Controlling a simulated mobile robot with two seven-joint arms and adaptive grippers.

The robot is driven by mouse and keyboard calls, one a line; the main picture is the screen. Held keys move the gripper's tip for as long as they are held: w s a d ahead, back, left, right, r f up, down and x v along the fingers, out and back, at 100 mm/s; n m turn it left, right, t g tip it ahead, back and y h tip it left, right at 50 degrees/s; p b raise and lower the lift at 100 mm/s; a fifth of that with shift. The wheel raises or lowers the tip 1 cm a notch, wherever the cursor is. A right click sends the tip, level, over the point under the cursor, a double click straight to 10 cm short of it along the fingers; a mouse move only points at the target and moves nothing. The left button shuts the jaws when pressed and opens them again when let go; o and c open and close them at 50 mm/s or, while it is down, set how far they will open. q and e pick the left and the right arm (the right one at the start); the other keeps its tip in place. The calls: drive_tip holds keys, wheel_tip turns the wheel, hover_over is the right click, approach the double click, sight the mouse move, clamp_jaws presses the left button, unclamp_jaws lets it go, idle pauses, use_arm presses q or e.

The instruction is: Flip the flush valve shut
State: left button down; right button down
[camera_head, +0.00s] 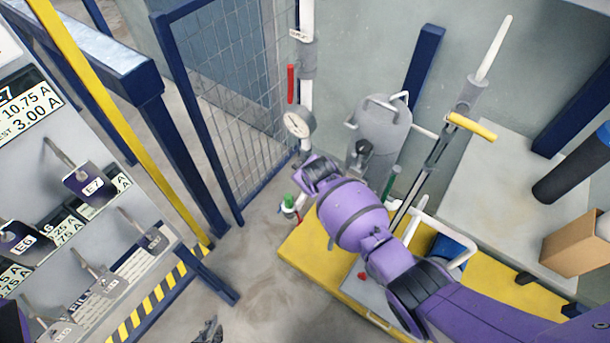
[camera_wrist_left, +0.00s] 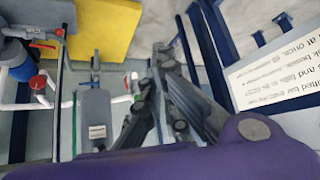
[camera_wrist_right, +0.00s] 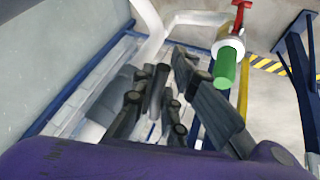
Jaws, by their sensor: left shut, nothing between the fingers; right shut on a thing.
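A red lever (camera_head: 291,83) stands upright beside the white pipe (camera_head: 307,20), above a round gauge (camera_head: 299,123). Lower down, a small green-capped fitting (camera_head: 288,202) with a red part sits near the floor. A green cylinder (camera_wrist_right: 225,68) and a red handle (camera_wrist_right: 240,12) on a white pipe show in the right wrist view. I cannot tell which is the flush valve. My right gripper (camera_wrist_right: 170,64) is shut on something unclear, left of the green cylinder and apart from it. My left gripper (camera_head: 208,331) is shut and empty at the bottom edge; its fingers also show in the left wrist view (camera_wrist_left: 160,50).
A grey tank (camera_head: 380,130) and a yellow-handled lever (camera_head: 471,126) stand behind my right arm, over a yellow platform (camera_head: 300,254). A blue mesh gate (camera_head: 230,90) is behind the pipe. A panel with hanging tags (camera_head: 90,184) is at left. Bare floor (camera_head: 270,275) lies between.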

drive_tip(key=shift+w+d+r+g+h+p, duration=0.2)
drive_tip(key=shift+r+g+h+p, duration=0.1)
drive_tip(key=shift+r+h, duration=0.15)
drive_tip(key=shift+w+d+r+g+h+p, duration=0.2)
drive_tip(key=shift+r+g+h, duration=0.1)
drive_tip(key=shift+r+h, duration=0.15)
drive_tip(key=c, duration=1.9)
unclamp_jaws()
drive_tip(key=shift+r, duration=0.1)
drive_tip(key=shift+o, duration=0.2)
drive_tip(key=shift+s+a+f, duration=0.2)
drive_tip(key=shift+s+f, duration=0.1)
drive_tip(key=shift+r, duration=0.1)
